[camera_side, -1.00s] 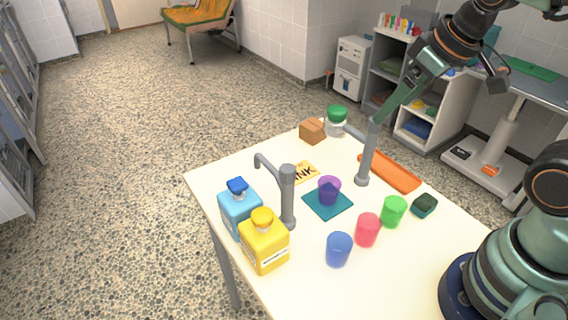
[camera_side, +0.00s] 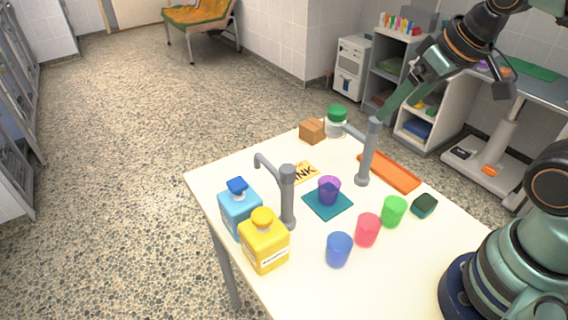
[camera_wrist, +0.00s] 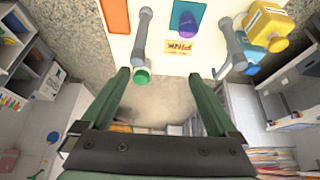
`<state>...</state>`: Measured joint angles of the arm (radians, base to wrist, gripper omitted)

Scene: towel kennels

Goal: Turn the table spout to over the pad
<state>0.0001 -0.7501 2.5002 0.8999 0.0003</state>
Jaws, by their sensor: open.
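Two grey spouts stand on the table. One spout (camera_side: 368,153) is at the back right, with its arm pointing left toward a green-lidded jar (camera_side: 336,122). The other spout (camera_side: 288,198) is beside the bottles, with its arm pointing to the back left. A teal pad (camera_side: 316,208) lies between them with a purple cup (camera_side: 329,190) on it. Neither spout's arm is over the pad. My gripper (camera_side: 383,114) is at the top of the back-right spout; contact cannot be told. In the wrist view my gripper (camera_wrist: 164,78) is open and empty, with this spout (camera_wrist: 142,35) beyond its left finger.
A blue bottle (camera_side: 240,210) and a yellow bottle (camera_side: 264,245) crowd the left spout. Red (camera_side: 368,230), green (camera_side: 393,212) and blue (camera_side: 338,250) cups stand at the front. An orange tray (camera_side: 390,172), brown box (camera_side: 312,132) and dark green block (camera_side: 425,205) lie near the edges.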

